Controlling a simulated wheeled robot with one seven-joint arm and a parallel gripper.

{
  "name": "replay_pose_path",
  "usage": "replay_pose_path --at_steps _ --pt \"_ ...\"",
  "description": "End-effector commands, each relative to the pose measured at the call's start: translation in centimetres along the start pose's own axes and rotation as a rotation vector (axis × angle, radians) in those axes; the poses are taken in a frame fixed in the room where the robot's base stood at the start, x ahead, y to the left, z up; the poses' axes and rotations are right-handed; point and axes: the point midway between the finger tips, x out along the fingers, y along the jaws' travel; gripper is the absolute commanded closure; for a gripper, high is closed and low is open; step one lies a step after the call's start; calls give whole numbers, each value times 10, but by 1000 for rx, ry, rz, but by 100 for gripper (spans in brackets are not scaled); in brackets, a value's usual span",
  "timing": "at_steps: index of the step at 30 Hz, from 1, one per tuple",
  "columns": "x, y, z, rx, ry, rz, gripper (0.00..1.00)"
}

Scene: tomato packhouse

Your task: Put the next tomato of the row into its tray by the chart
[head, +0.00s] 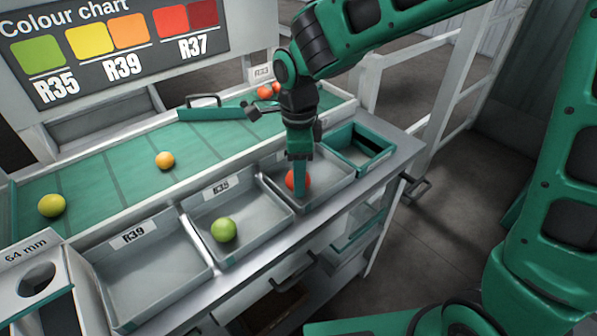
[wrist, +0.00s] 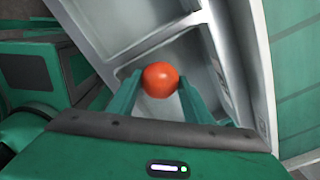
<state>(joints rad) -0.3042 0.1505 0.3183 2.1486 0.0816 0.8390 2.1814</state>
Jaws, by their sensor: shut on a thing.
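My gripper (head: 299,188) is shut on a red tomato (head: 290,181), with the fingers on either side of it in the wrist view (wrist: 160,80). It holds the tomato low within the right-hand grey tray (head: 335,184); whether it touches the tray floor I cannot tell. This tray's label is hidden. The middle tray (head: 252,246), labelled R35, holds a green tomato (head: 224,230). The R39 tray (head: 150,279) on the left is empty. A yellow tomato (head: 52,205) and an orange one (head: 165,160) lie apart on the green belt (head: 112,178).
The colour chart (head: 120,48) pairs green with R35, yellow and orange with R39, reds with R37. Red tomatoes (head: 265,92) lie at the belt's far end, past a green bar (head: 215,113). A green-rimmed bin (head: 340,135) stands beyond the right tray. A 64 mm gauge (head: 38,280) stands front left.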

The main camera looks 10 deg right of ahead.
Motion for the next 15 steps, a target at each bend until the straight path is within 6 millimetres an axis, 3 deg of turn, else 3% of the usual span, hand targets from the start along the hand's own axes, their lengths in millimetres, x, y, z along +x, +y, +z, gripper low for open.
replay_pose_path --at_steps 15 --pt "3 0 0 -1 0 1 65"
